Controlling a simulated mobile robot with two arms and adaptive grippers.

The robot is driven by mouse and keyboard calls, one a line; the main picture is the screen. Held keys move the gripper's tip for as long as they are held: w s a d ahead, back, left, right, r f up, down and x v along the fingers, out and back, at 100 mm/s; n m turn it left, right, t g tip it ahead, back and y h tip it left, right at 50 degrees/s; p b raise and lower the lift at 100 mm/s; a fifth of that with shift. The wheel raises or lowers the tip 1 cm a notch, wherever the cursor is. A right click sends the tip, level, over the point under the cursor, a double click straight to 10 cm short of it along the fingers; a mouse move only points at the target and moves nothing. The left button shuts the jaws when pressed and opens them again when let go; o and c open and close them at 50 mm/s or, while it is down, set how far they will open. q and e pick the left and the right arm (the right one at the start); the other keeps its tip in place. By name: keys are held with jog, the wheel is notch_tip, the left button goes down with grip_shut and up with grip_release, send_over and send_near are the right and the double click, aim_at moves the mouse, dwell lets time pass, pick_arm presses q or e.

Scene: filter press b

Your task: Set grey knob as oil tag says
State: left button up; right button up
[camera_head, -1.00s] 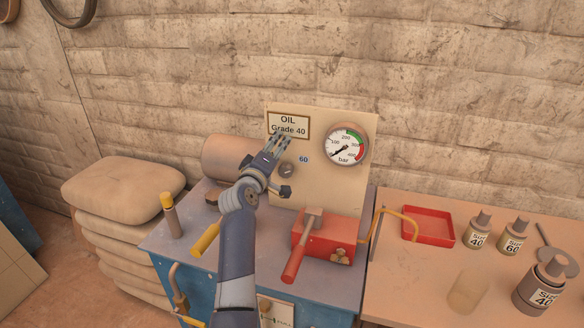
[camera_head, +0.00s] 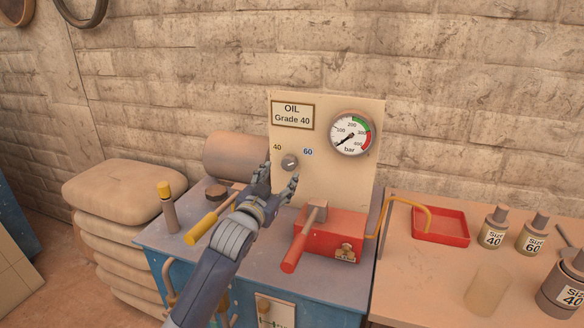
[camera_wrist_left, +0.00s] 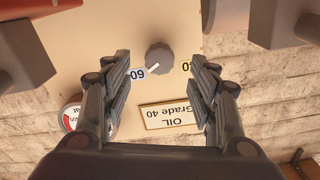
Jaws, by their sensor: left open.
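The grey knob (camera_head: 289,161) is on the upright cream panel (camera_head: 352,186), between the labels 40 (camera_head: 277,147) and 60 (camera_head: 308,152). In the left wrist view the knob (camera_wrist_left: 160,59) appears upside down, and its white mark points towards 60. The oil tag (camera_head: 292,115) above it reads "OIL Grade 40". My left gripper (camera_head: 280,176) is open and empty, just below and in front of the knob. In the wrist view its fingers (camera_wrist_left: 160,62) frame the knob on both sides, without visible contact. My right gripper is not in view.
A pressure gauge (camera_head: 351,133) is at the panel's upper right. A red block with a red-handled lever (camera_head: 297,246) and a yellow handle (camera_head: 206,227) stand near my left arm. A red tray (camera_head: 440,226) and several bottles are on the right-hand table.

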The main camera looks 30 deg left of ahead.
aim_at(287, 167)
pick_arm(q)
jog(key=x, duration=0.7)
jog(key=shift+w, duration=0.35)
jog(key=shift+p, duration=0.3)
jog(key=c, duration=1.1)
